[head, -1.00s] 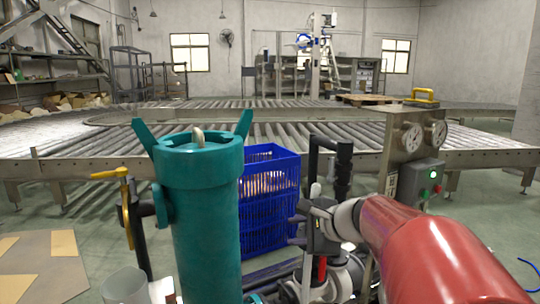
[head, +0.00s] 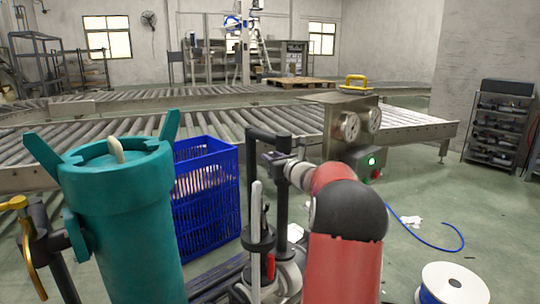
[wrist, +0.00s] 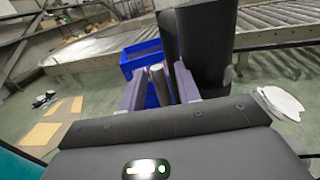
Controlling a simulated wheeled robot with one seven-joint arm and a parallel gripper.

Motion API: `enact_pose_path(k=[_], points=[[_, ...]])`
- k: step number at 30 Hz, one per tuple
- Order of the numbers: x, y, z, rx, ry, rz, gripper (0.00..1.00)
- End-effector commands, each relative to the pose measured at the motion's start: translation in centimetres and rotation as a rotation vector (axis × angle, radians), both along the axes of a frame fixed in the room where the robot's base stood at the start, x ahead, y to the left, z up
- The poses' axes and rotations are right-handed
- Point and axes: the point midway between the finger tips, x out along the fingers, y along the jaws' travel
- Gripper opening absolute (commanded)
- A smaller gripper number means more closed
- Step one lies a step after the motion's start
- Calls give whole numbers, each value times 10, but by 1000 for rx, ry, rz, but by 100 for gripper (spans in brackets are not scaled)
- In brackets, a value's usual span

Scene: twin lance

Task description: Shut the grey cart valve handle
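A light grey valve handle (head: 256,240) stands upright on the cart, in front of the black bent pipe (head: 250,150). My gripper (head: 270,157) is beside the black pipe in the head view, a little above the handle's top in the picture. In the wrist view my gripper (wrist: 160,88) has its two fingers apart. A grey rod end (wrist: 158,82) shows between or just beyond them; I cannot tell if it is the valve handle or if anything touches. A thick black post (wrist: 207,45) rises just right of the fingers.
A teal canister (head: 125,220) with a yellow valve handle (head: 30,250) stands at left. A blue crate (head: 208,215) is behind. A gauge box (head: 345,125) stands right of the pipe. A white spool (head: 452,285) and blue hose (head: 435,245) lie on the right floor.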

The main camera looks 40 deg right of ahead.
Motion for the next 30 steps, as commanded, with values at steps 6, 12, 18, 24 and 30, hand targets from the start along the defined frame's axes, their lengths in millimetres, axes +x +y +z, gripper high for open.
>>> enact_pose_path(k=[6,12,18,24,30], points=[[14,-1,0,-1,1,0,33],[14,-1,0,-1,1,0,33],[14,-1,0,-2,1,1,9],[14,-1,0,-2,1,1,0],[14,-3,-1,-1,-3,0,0]])
